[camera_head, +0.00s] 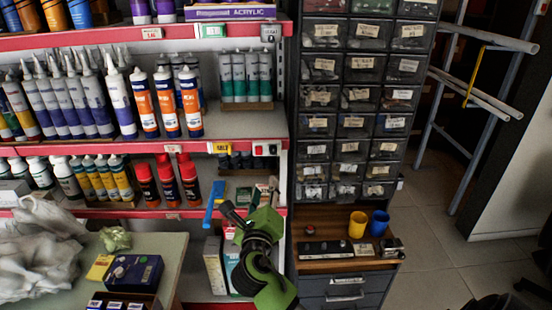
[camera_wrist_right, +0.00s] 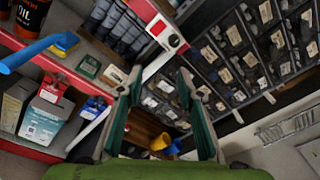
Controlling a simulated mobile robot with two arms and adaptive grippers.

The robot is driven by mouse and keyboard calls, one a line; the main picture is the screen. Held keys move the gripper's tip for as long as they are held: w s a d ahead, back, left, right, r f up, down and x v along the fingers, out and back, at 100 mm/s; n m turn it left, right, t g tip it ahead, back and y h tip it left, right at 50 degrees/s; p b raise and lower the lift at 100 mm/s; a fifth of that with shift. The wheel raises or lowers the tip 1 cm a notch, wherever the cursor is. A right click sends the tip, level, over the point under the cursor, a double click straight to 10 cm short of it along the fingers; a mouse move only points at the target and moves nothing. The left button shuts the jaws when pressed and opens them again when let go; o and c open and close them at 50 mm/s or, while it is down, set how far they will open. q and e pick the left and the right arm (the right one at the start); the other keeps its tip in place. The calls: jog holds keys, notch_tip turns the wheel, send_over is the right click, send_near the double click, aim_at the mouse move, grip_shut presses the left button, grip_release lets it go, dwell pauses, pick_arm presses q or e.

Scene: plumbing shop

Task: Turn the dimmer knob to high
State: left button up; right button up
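A small white panel (camera_head: 266,150) is on the red shelf edge in the head view, left of the drawer cabinet. In the right wrist view the panel (camera_wrist_right: 160,26) shows a red part and a round black knob (camera_wrist_right: 174,41); its setting is too small to read. My right gripper (camera_head: 266,190) is below the panel in the head view. In the right wrist view its two green fingers (camera_wrist_right: 160,78) are spread apart with nothing between them. The panel lies beyond the fingertips, apart from them. My left gripper is not in view.
Shelves with bottles and cartridges (camera_head: 190,103) stand on the left. A tall cabinet of small drawers (camera_head: 353,95) is right of the panel. A wooden top (camera_head: 320,222) below it carries yellow (camera_head: 357,224) and blue (camera_head: 379,223) cups.

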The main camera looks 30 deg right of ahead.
aim_at(273, 152)
jog(key=r+x, duration=0.1)
jog(key=x, duration=0.3)
jog(key=r+p+x, duration=0.1)
jog(key=x, duration=0.4)
jog(key=d+r+x, duration=0.1)
jog(key=x, duration=0.3)
jog(key=shift+s+d, duration=0.1)
jog(key=shift+d, duration=0.05)
grip_shut()
